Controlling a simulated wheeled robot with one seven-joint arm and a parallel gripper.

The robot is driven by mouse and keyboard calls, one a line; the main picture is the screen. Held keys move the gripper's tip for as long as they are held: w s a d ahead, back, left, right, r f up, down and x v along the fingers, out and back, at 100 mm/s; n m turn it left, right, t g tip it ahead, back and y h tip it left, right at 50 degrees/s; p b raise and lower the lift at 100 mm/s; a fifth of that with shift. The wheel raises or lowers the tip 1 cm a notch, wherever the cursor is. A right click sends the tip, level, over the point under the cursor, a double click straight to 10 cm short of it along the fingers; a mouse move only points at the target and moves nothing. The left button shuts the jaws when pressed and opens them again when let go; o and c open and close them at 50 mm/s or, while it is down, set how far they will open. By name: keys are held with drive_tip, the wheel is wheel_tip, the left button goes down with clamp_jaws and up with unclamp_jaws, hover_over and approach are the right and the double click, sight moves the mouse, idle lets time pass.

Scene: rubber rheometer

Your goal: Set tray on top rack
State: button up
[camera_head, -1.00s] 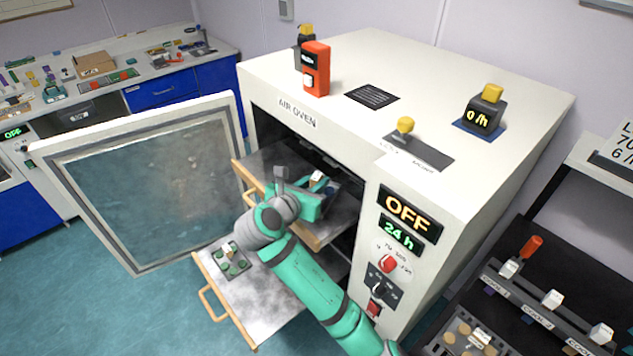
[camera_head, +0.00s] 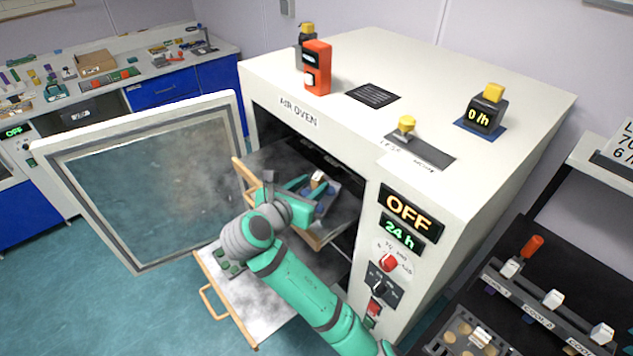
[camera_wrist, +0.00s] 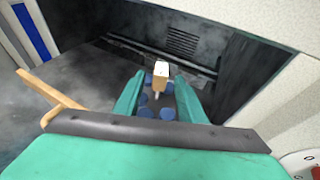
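A small tray (camera_head: 331,188) with blue discs and a pale upright handle block (camera_head: 318,177) sits on the upper pulled-out rack (camera_head: 330,228) of the air oven. It also shows in the wrist view, its handle block (camera_wrist: 160,69) upright near the far side. My gripper (camera_head: 311,187) is low over this rack. In the wrist view my gripper (camera_wrist: 160,90) has its fingers spread on either side of the tray, with visible gaps to the handle block. The tray's near part is hidden by my gripper.
The oven door (camera_head: 140,180) stands open at the left. The lower rack (camera_head: 255,300) is also pulled out and holds a tray with green discs (camera_head: 229,264), partly hidden by my arm. The oven wall and control panel (camera_head: 400,225) are close on the right.

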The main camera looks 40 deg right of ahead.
drive_tip(key=v, duration=0.8)
drive_tip(key=shift+a, duration=0.15)
